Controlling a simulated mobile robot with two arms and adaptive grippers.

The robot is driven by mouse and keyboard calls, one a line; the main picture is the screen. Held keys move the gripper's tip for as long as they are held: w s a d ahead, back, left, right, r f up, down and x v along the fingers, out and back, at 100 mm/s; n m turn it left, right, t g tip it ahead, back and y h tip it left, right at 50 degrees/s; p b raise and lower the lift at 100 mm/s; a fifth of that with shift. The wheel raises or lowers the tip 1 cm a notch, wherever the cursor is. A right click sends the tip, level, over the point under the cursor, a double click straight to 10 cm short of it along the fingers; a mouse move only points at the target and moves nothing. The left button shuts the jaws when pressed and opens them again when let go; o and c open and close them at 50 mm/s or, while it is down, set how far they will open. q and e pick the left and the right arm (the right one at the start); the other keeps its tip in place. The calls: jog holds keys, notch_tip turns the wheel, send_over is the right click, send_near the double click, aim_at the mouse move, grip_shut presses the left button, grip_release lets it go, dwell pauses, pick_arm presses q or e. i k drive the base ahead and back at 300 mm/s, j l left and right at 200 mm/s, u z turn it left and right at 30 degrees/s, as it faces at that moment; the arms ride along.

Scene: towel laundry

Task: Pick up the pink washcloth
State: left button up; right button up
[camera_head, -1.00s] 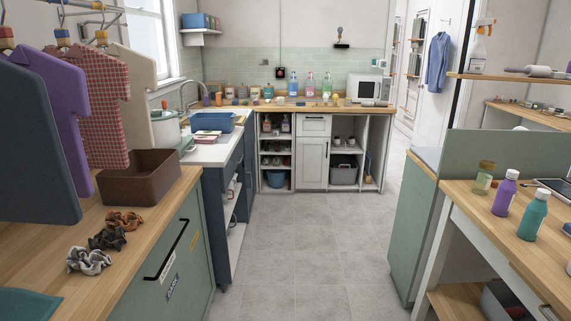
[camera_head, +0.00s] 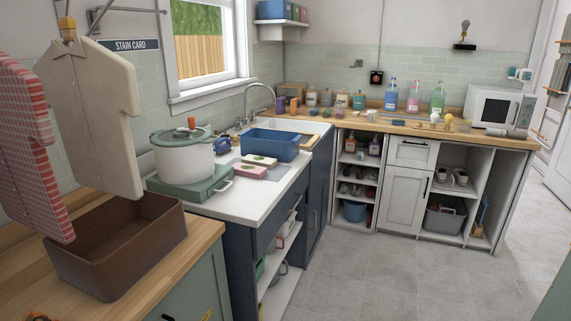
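A small pink flat item (camera_head: 250,172), which looks like the folded pink washcloth, lies on the white counter (camera_head: 243,201). It has a pale top and sits between the large pot and the blue basin. A similar green item with a pale top (camera_head: 260,160) lies just behind it. Neither of my grippers is in view, and nothing touches the pink item.
A lidded white pot (camera_head: 184,161) stands on a green stove left of it. A blue basin (camera_head: 270,145) stands behind. A brown bin (camera_head: 115,246) and hanging shirts (camera_head: 92,121) are at near left. The grey floor (camera_head: 350,270) is clear.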

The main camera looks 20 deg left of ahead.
aim_at(255, 172)
jog(key=i+u, duration=0.4)
jog(key=i+l+u, duration=0.2)
jog(key=u, duration=0.2)
jog(key=i+l+u, duration=0.65)
jog(key=u, duration=0.15)
